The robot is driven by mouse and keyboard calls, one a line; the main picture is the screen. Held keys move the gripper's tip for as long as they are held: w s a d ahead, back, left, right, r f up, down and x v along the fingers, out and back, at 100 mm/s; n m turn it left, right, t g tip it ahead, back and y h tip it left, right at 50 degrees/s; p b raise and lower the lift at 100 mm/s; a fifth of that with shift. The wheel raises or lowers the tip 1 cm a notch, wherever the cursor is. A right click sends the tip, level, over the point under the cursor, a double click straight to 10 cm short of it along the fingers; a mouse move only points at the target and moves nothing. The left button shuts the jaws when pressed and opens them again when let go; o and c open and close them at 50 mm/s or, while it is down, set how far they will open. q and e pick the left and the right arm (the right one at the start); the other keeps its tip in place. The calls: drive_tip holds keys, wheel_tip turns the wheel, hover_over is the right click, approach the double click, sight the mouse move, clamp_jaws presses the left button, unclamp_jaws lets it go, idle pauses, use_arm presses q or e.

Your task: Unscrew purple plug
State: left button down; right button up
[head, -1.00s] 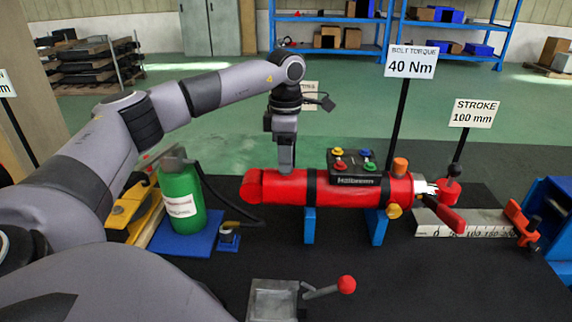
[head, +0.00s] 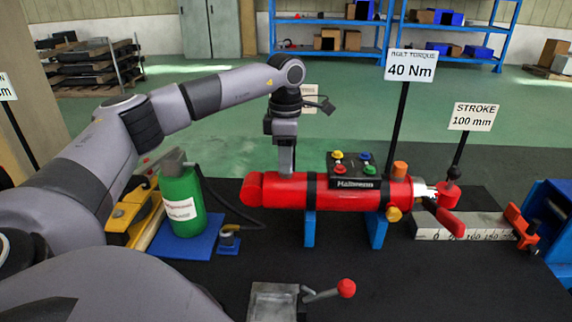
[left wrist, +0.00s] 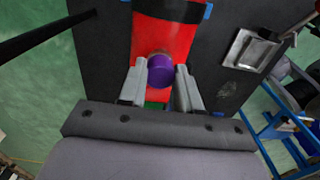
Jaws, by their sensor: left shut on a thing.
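The purple plug (left wrist: 161,70) sits on the red cylinder body (left wrist: 178,38) in the left wrist view. My left gripper (left wrist: 161,66) has one finger on each side of the plug and is shut on it. In the head view my left gripper (head: 286,168) points straight down onto the top of the red cylinder (head: 285,192), near its left end. The plug is hidden there behind the fingers. My right gripper is in neither view.
A black box with coloured caps (head: 353,172) sits on the cylinder, right of my gripper. An orange knob (head: 400,169) stands further right. Blue stands (head: 309,228) hold the cylinder. A green bottle (head: 181,202) and a black hose are left. A red-knobbed lever (head: 346,288) is in front.

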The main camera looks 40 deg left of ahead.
use_arm(q)
drive_tip(key=shift+r, duration=0.1)
drive_tip(key=shift+r+n+p, duration=0.15)
drive_tip(key=shift+n+p, duration=0.55)
drive_tip(key=shift+n, duration=0.3)
drive_tip(key=shift+n+p, duration=0.4)
drive_tip(key=shift+n, duration=1.2)
drive_tip(key=shift+n+p, duration=0.65)
drive_tip(key=shift+n, duration=0.25)
drive_tip(key=shift+n+p, duration=0.45)
drive_tip(key=shift+n, duration=0.65)
drive_tip(key=shift+w+n, duration=0.1)
drive_tip(key=shift+n, duration=0.5)
